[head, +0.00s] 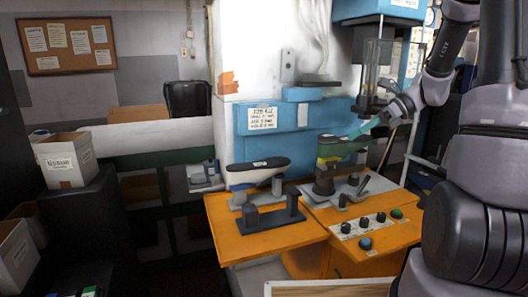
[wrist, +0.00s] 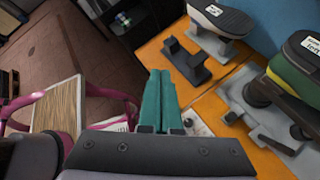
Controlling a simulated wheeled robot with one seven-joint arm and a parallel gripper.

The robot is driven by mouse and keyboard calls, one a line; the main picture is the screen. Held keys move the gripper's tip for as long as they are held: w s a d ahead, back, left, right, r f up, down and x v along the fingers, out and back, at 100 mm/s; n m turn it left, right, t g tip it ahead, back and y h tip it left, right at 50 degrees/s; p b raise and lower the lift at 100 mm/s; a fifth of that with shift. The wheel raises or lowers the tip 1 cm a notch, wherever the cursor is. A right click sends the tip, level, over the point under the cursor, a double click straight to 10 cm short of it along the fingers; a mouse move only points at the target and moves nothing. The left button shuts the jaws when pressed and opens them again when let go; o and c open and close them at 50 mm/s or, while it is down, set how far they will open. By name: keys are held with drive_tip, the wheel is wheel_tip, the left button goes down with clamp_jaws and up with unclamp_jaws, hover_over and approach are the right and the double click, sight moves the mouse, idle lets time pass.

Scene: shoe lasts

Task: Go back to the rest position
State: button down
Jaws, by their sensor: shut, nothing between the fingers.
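My gripper (head: 354,134) has teal fingers that lie together with nothing between them. In the head view it is in front of the blue machine, and its tips appear close to the green and yellow shoe last; I cannot tell the gap. In the wrist view the shut fingers (wrist: 161,98) point away over the orange bench's edge, clear of both lasts. The green and yellow last (head: 334,152) sits sole up on a grey fixture, and it also shows in the wrist view (wrist: 290,78). A white last with a black sole (head: 257,172) stands on the left fixture, also in the wrist view (wrist: 222,18).
The orange bench (head: 232,240) carries an empty black bracket (head: 270,216) and several knobs (head: 366,223). A blue machine (head: 282,118) stands behind. White boxes (head: 67,160) are at the left. A wood-topped item (wrist: 48,108) and pink bars (wrist: 98,90) show in the wrist view.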

drive_tip(key=s+r+n+t+h, duration=0.3)
drive_tip(key=s+r+n, duration=0.3)
drive_tip(key=s+n, duration=0.2)
drive_tip(key=s+a+r+n+t+h, duration=0.1)
drive_tip(key=s+r+n+t+h, duration=0.2)
drive_tip(key=s+n, duration=0.6)
wheel_tip(320, 180, up, 3)
drive_tip(key=n+h, duration=0.2)
drive_tip(key=shift+a+r+n+h, duration=0.2)
drive_tip(key=shift+a+n+h, duration=0.1)
drive_tip(key=shift+h, duration=0.1)
